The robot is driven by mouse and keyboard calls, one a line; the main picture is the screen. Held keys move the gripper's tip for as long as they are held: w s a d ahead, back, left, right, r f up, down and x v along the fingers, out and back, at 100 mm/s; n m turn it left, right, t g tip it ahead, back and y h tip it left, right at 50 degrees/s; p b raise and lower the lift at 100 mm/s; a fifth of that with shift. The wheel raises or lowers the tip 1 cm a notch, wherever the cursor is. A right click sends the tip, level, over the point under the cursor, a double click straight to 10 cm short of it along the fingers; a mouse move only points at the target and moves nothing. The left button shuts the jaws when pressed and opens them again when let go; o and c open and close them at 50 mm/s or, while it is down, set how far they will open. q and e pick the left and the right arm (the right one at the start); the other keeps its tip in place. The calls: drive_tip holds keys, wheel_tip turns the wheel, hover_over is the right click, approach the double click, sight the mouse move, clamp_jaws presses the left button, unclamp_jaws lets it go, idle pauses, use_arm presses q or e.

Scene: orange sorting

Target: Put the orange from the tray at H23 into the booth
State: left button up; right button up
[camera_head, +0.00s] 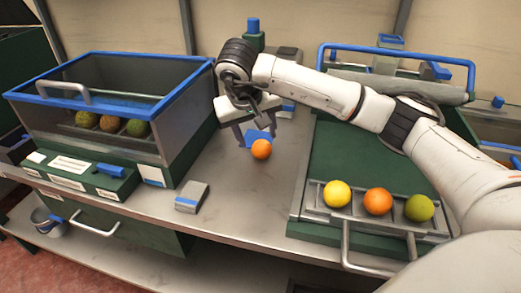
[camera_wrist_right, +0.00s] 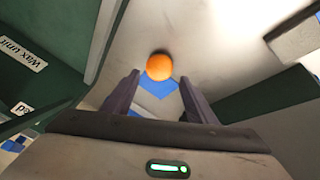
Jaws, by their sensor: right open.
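A blue-rimmed, see-through box (camera_head: 168,83), seemingly the booth, stands at the left with several fruits inside. A tray (camera_head: 318,194) at the right holds a yellow, an orange and a green fruit. No H23 mark is readable. My left gripper is out of view.
A grey block with a blue strip (camera_head: 191,197) lies on the bench by the box. A green panel with a "Wax unit" label (camera_wrist_right: 22,54) shows in the wrist view. Bare bench (camera_head: 237,205) lies between box and tray.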

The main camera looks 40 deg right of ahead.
sight(260, 144)
drive_tip(key=shift+x, duration=3.2)
drive_tip(key=shift+r, duration=0.1)
drive_tip(key=c, duration=0.9)
